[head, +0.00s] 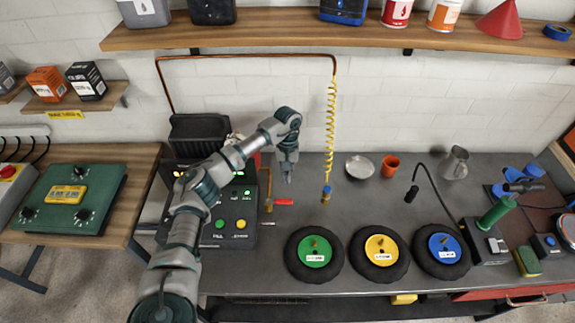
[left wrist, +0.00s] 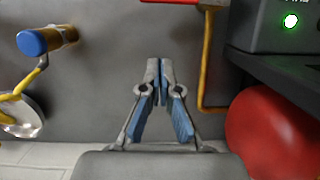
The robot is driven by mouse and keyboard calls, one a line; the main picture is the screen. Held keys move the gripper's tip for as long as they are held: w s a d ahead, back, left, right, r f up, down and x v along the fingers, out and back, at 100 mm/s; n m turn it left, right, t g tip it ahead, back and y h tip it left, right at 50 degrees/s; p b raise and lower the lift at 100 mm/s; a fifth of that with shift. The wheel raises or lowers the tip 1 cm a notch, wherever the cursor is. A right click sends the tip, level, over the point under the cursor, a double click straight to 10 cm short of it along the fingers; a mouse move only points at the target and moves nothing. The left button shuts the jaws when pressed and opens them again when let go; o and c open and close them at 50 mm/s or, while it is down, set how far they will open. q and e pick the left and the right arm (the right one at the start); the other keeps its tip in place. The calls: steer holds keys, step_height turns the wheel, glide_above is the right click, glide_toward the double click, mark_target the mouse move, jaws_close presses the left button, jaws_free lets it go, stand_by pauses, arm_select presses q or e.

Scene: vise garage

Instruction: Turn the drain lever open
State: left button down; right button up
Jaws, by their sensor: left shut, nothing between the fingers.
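The drain lever, with a red handle (head: 284,202), sits at the end of a yellow pipe (head: 268,190) beside the dark control box (head: 232,210). The handle points right in the head view. In the left wrist view, a bit of the red handle (left wrist: 172,2) shows at the top edge, joined to the yellow pipe (left wrist: 205,70). My left gripper (head: 287,179) is shut and empty, hanging just behind and above the lever without touching it. It also shows shut in the left wrist view (left wrist: 160,70). My right gripper is not in view.
A blue-tipped fitting (head: 326,194) hangs on a yellow coiled hose (head: 330,120) to the lever's right. A rounded red tank (left wrist: 272,132) lies close to my left gripper. Three wheels (head: 295,265) sit at the bench front. The bench between lever and fitting is clear.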

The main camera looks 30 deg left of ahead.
mark_target(279, 201)
arm_select(q)
steer(key=shift+x, duration=1)
steer(key=s, duration=0.1)
steer(key=s+d+p, duration=0.1)
steer(key=s, duration=0.1)
steer(key=shift+d, duration=0.15)
steer(key=shift+s+d, duration=0.3)
steer(key=shift+s, duration=0.1)
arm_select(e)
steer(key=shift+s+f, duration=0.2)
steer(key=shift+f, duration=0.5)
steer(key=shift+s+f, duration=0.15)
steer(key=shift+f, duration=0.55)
